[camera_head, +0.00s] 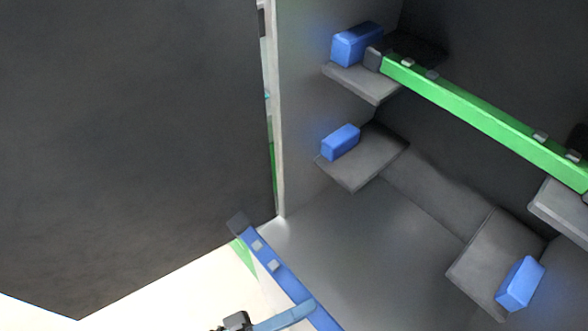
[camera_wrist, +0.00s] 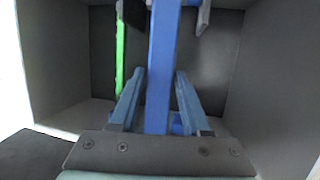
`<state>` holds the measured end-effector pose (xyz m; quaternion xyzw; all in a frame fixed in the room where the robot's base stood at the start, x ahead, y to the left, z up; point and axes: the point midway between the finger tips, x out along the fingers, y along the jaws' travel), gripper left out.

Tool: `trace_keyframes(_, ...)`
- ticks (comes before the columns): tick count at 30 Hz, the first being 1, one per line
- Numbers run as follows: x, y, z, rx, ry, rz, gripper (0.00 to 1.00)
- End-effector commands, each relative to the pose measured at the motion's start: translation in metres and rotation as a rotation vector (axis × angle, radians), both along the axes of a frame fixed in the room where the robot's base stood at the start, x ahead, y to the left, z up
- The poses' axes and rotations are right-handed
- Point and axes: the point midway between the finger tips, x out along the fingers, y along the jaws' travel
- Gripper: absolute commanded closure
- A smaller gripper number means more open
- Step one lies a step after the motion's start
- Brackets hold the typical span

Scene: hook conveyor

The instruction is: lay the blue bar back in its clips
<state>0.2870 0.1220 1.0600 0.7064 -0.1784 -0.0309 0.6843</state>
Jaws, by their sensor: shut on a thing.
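The blue bar (camera_head: 281,277) is long and thin, with a dark end and small light studs. It slants across the bottom of the head view, outside the grey box. My gripper (camera_wrist: 160,74) is shut on the bar, which runs lengthwise between the fingers in the wrist view; one light-blue finger shows against it in the head view. Two lower grey ledges, left (camera_head: 364,164) and right (camera_head: 482,262), each carry a blue block, left (camera_head: 340,142) and right (camera_head: 520,283), and hold no bar. I cannot see clip jaws clearly.
A green bar (camera_head: 470,112) lies across the upper ledges, close above the lower ones. A blue block (camera_head: 357,44) stands by its left end. The box's left wall (camera_head: 310,110) and a large dark panel (camera_head: 130,130) bound the left. The box floor (camera_head: 370,240) is clear.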

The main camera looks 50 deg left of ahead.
Motion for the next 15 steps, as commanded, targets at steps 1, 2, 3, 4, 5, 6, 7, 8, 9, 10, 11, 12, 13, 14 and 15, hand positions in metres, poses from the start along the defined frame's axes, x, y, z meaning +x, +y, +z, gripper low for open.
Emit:
trace_keyframes(1,0.007,-0.001,0.002,-0.002,-0.008,-0.002,1.00)
trace_keyframes(2,0.011,-0.001,0.001,-0.002,-0.007,-0.002,1.00)
trace_keyframes(3,0.016,-0.001,0.001,-0.003,-0.007,-0.003,1.00)
trace_keyframes(4,0.019,-0.001,0.001,-0.003,-0.007,-0.003,1.00)
trace_keyframes(5,0.022,-0.001,0.001,-0.003,-0.007,-0.003,1.00)
trace_keyframes(6,0.027,-0.001,0.001,-0.003,-0.006,-0.003,1.00)
trace_keyframes(7,0.031,-0.001,0.001,-0.003,-0.007,-0.003,1.00)
trace_keyframes(8,0.034,-0.001,0.001,-0.003,-0.007,-0.002,1.00)
trace_keyframes(9,0.039,-0.001,0.001,-0.002,-0.007,-0.001,1.00)
trace_keyframes(10,0.042,-0.001,0.001,-0.002,-0.007,-0.001,1.00)
trace_keyframes(11,0.046,-0.001,0.001,-0.001,-0.007,-0.002,1.00)
trace_keyframes(12,0.051,-0.001,0.001,-0.002,-0.007,-0.002,1.00)
trace_keyframes(13,0.054,-0.001,0.001,-0.002,-0.007,-0.001,1.00)
trace_keyframes(14,0.058,-0.001,0.001,-0.003,-0.006,-0.002,1.00)
trace_keyframes(15,0.062,-0.001,0.001,-0.003,-0.006,-0.002,1.00)
